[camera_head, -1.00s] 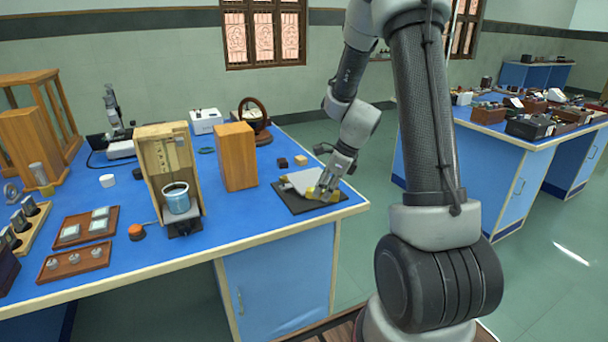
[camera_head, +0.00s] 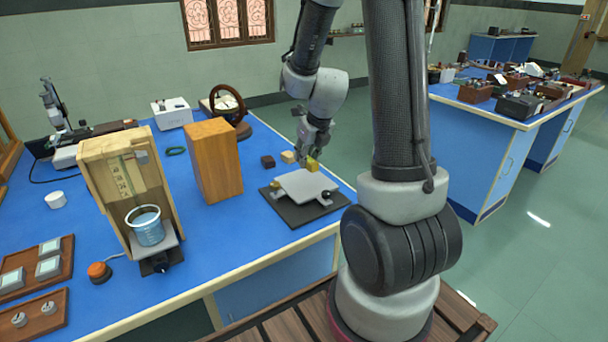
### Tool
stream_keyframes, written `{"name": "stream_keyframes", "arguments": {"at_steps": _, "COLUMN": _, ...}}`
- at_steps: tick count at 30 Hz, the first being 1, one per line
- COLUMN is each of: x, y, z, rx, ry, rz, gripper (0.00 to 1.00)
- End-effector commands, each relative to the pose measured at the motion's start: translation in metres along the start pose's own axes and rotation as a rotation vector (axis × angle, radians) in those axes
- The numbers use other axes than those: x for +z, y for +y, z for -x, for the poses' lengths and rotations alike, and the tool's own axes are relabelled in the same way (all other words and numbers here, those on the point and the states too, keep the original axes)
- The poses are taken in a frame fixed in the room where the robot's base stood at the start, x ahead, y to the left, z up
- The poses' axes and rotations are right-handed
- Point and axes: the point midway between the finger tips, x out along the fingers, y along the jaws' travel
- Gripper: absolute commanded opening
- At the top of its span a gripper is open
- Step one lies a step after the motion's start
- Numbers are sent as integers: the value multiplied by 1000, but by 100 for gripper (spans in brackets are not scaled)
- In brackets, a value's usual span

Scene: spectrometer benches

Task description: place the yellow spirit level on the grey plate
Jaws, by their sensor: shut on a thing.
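The grey plate (camera_head: 306,186) is a light flat square on top of a dark square base (camera_head: 290,213), near the right end of the blue bench. A small dark knob (camera_head: 326,194) shows at its right side. My gripper (camera_head: 309,160) is over the far side of the plate, pointing down. It is shut on the yellow spirit level (camera_head: 313,165), a small yellow piece at its fingertips. The level appears at or just above the plate's far edge; I cannot tell whether they touch. The fingers hide part of the level.
A dark block (camera_head: 268,161) and a pale wooden block (camera_head: 288,156) lie behind the plate. A tall wooden box (camera_head: 213,160) stands to its left, beside an open wooden case (camera_head: 115,170) with a beaker (camera_head: 146,228). Clear blue bench lies in front of the box.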

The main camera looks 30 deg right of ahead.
Motion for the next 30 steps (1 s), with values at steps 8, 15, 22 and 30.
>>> {"name": "stream_keyframes", "arguments": {"at_steps": 8, "x": -14, "y": 0, "z": -33, "rx": 0, "ry": 3, "rz": -2, "gripper": 0}}
{"name": "stream_keyframes", "arguments": {"at_steps": 15, "x": -23, "y": 0, "z": -55, "rx": -1, "ry": 0, "rz": -1, "gripper": 0}}
{"name": "stream_keyframes", "arguments": {"at_steps": 22, "x": -23, "y": 0, "z": -56, "rx": -1, "ry": -1, "rz": 0, "gripper": 0}}
{"name": "stream_keyframes", "arguments": {"at_steps": 30, "x": -24, "y": 0, "z": -58, "rx": -1, "ry": -1, "rz": 1, "gripper": 46}}
